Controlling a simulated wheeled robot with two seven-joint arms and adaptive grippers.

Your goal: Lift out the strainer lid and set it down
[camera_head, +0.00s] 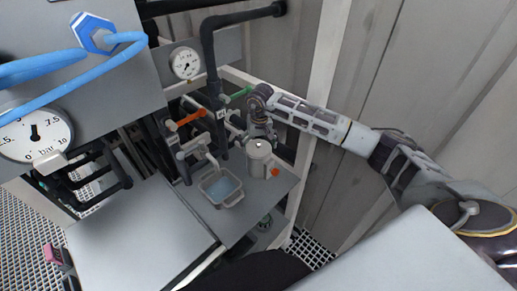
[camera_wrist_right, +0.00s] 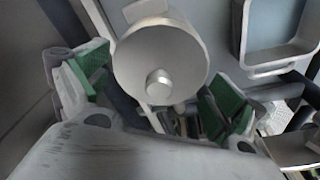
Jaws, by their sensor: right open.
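A grey metal cylinder (camera_head: 260,163) stands upright on the grey shelf, with a round lid on top. In the right wrist view the lid (camera_wrist_right: 160,52) shows as a pale disc with a short round knob (camera_wrist_right: 158,83) on its face. My right gripper (camera_head: 262,130) is just above and behind the cylinder in the head view. In the right wrist view its green-padded fingers are open, one on each side of the knob and apart from it. I cannot tell the exact height gap. My left gripper is not in view.
An open square basin (camera_head: 221,189) with bluish liquid stands left of the cylinder, under a tap (camera_head: 207,153). Pipes with an orange-handled valve (camera_head: 187,120) and a pressure gauge (camera_head: 186,63) are behind. A wide grey worktop (camera_head: 135,232) at front left is clear.

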